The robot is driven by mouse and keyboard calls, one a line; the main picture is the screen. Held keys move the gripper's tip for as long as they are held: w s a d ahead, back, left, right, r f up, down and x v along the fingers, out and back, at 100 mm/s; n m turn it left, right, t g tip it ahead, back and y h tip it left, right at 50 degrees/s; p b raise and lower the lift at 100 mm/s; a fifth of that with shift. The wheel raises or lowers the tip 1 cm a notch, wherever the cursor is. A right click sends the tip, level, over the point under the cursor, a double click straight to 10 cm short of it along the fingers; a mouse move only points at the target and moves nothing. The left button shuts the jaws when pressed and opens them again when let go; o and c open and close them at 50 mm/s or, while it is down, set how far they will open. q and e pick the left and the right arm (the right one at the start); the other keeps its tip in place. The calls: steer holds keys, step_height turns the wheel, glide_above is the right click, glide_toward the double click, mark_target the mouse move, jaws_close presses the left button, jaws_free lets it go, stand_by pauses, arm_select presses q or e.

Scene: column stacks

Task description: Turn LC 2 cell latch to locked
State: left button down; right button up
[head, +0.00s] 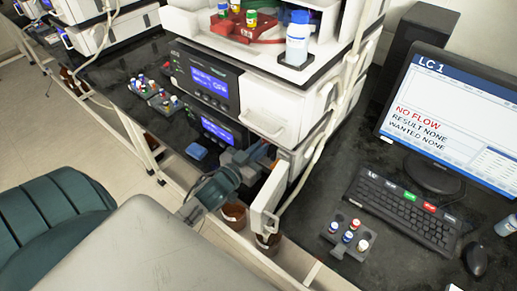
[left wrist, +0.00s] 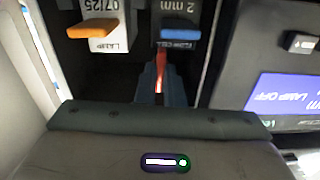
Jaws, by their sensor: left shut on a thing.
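My left gripper (head: 264,152) reaches into the lower module of the middle column stack, beside its open white door (head: 265,205). In the left wrist view its fingers (left wrist: 161,82) are closed around a narrow red piece (left wrist: 160,72), which looks like the cell latch. The piece sits below a blue handle (left wrist: 180,34) with a "2 mm" cell label. An orange handle (left wrist: 92,30) with a lamp label is to the left. The fingers hide most of the red piece, so its exact turn cannot be told. My right gripper is not in view.
A display (left wrist: 290,93) reading "LAMP OFF" is right of the opening. A blue block (head: 196,151) lies left of my gripper. A monitor (head: 455,110) reads LC 1, NO FLOW. A vial rack (head: 349,237) stands on the right bench. Brown containers (head: 233,214) are below.

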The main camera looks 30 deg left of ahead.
arm_select(q)
steer(key=shift+n, duration=0.5)
steer(key=c, duration=1.5)
jaws_free()
steer(key=shift+c, duration=0.2)
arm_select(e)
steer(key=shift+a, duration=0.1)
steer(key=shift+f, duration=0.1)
